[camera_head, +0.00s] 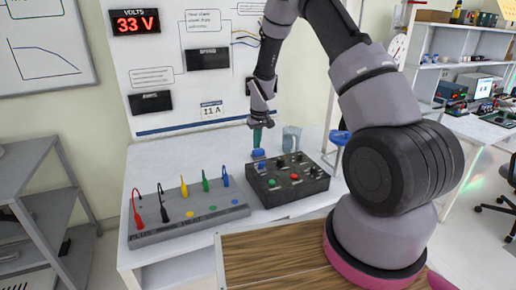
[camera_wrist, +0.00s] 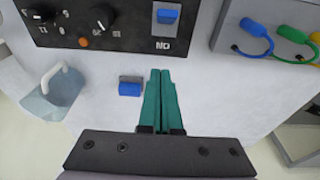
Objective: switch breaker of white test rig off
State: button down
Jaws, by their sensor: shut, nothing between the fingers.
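The white test rig (camera_head: 285,210) is a white bench with a black control box (camera_head: 285,183) on it. A blue rocker switch, apparently the breaker (camera_wrist: 168,16), sits in a light panel at a corner of the box in the wrist view. Letters beside it look like an upside-down "ON". A blue block (camera_wrist: 130,87) is on the white top behind the box, left of my fingers in the wrist view. My gripper (camera_wrist: 161,72) has teal fingers pressed together and empty. It also shows in the head view (camera_head: 257,146), pointing down behind the box. Its fingertips look apart from the switch.
A grey panel (camera_head: 190,218) with several coloured leads stands left of the box. A blue-grey mug (camera_head: 292,138) stands behind the box. The back panel carries a display (camera_head: 136,22) reading 33 V.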

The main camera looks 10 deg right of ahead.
jog(key=s+d+r, duration=0.1)
jog(key=s+r, duration=0.6)
jog(key=shift+d, duration=0.2)
jog(key=s+d+r+m+t, duration=0.15)
jog(key=s+r, duration=0.35)
jog(key=r, duration=0.6)
jog(key=s+d+r+m+t, duration=0.15)
jog(key=s+r, duration=0.35)
jog(key=r, duration=0.7)
jog(key=s+r+m+t, duration=0.1)
jog(key=s+r, duration=0.3)
jog(key=s, duration=0.4)
jog(key=s+d+r+m+t+y, duration=0.1)
jog(key=s+r+m, duration=0.1)
jog(key=s+r, duration=0.3)
jog(key=s, duration=0.4)
jog(key=shift+r+y, duration=0.25)
jog(key=shift+y, duration=0.05)
